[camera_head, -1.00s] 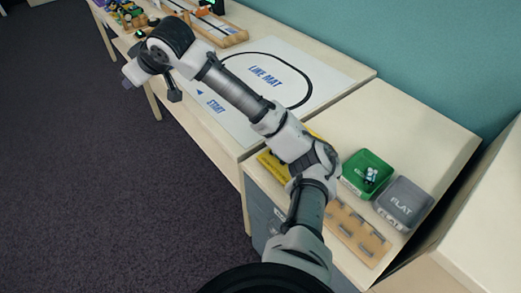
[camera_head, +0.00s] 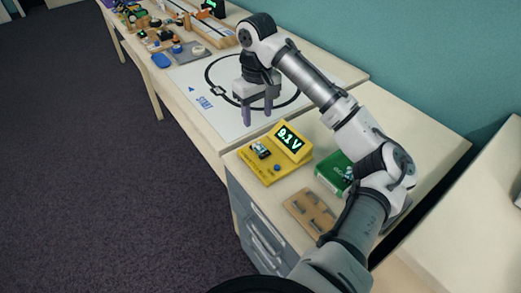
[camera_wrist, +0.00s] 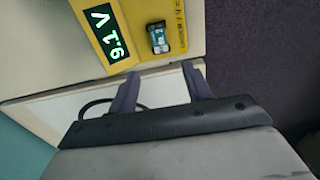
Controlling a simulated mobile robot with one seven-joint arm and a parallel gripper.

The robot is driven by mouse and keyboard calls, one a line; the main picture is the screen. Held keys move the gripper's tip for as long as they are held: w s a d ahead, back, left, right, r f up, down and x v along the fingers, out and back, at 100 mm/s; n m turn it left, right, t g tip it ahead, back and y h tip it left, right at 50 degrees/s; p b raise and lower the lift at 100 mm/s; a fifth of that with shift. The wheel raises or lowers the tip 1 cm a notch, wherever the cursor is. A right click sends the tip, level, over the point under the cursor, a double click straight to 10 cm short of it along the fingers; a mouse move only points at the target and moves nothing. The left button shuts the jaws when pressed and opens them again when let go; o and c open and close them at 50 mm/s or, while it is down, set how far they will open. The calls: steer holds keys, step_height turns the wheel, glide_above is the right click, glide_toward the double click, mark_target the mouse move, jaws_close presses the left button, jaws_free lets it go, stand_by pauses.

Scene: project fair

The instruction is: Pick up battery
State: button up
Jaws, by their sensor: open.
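A small battery (camera_head: 260,150) lies on the yellow tester (camera_head: 262,170), whose display reads 9.1 V. In the wrist view the battery (camera_wrist: 158,38) is dark with a light end and lies beside the display. My gripper (camera_head: 258,119) is open and empty, pointing down above the near end of the line mat, just behind the tester. In the wrist view its fingers (camera_wrist: 163,82) are apart, with the tester beyond their tips. Another small item (camera_head: 348,174) sits in the green tray (camera_head: 330,172), partly hidden by my arm.
A wooden board with several slots (camera_head: 312,212) is in front of the green tray. The line mat (camera_head: 208,82) lies on the farther table. Small parts and wooden rails crowd that table's far end. A teal wall runs along the right.

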glide_above(259, 147)
steer(key=f, duration=0.3)
steer(key=w+f, duration=0.1)
steer(key=f, duration=0.1)
steer(key=shift+a+f, duration=0.15)
steer(key=shift+f, duration=0.05)
steer(key=shift+s+d+f, duration=0.1)
steer(key=shift+s+f, duration=0.1)
steer(key=shift+f, duration=1.2)
steer(key=shift+s+d+f, duration=0.1)
steer(key=shift+s+f, duration=0.1)
steer(key=shift+f, duration=1.15)
jaws_close()
steer(key=shift+r, duration=0.15)
step_height(259, 147, up, 20)
steer(key=shift+p, duration=0.45)
